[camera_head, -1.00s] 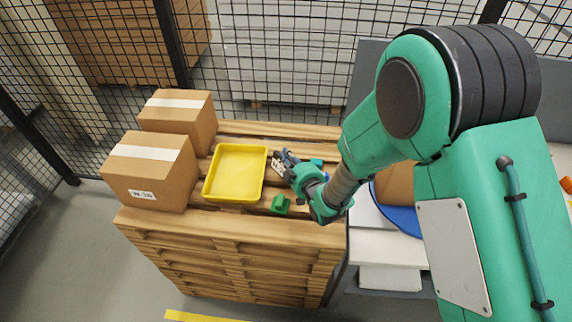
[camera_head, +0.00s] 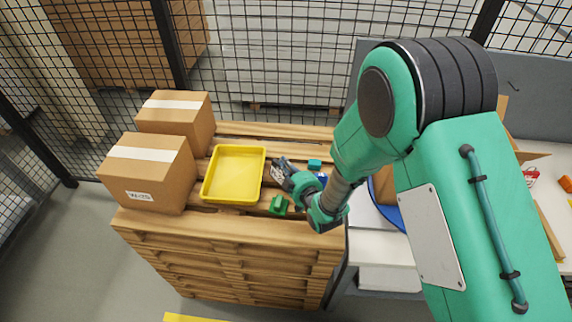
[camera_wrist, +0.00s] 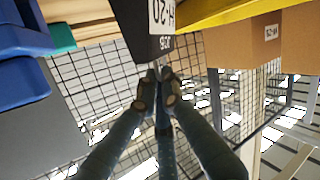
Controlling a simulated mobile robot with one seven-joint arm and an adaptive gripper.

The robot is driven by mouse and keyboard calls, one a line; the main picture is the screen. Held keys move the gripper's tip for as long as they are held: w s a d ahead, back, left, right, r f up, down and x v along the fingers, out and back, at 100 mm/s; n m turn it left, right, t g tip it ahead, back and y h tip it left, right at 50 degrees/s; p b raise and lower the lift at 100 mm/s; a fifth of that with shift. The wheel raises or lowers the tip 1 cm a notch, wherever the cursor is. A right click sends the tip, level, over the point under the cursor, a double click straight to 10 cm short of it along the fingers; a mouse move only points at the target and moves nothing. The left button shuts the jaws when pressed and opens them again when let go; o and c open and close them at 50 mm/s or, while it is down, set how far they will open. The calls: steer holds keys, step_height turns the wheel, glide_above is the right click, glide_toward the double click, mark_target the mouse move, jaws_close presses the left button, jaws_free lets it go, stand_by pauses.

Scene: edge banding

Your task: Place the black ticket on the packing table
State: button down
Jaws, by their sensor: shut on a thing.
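The black ticket (camera_wrist: 140,22) is a dark block with a white label reading "H-20" and the word "JOB" in the wrist view. My gripper (camera_wrist: 157,74) is shut on its near end there. In the head view my gripper (camera_head: 279,168) is over the wooden pallet stack, just right of the yellow tray. The ticket is hard to make out in that view. The packing table appears to be the white-topped table (camera_head: 378,245) on the right, partly hidden behind my arm.
The yellow tray (camera_head: 234,174) and two cardboard boxes (camera_head: 150,172) stand on the pallets (camera_head: 230,228). A green piece (camera_head: 278,205), a teal piece (camera_head: 314,165) and a blue piece (camera_head: 322,178) are close to my gripper. A wire fence runs behind.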

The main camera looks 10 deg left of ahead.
steer(key=c, duration=2.4)
jaws_free()
steer(key=shift+f, duration=0.1)
steer(key=o, duration=0.5)
steer(key=p+v, duration=0.1)
steer(key=v, duration=1.1)
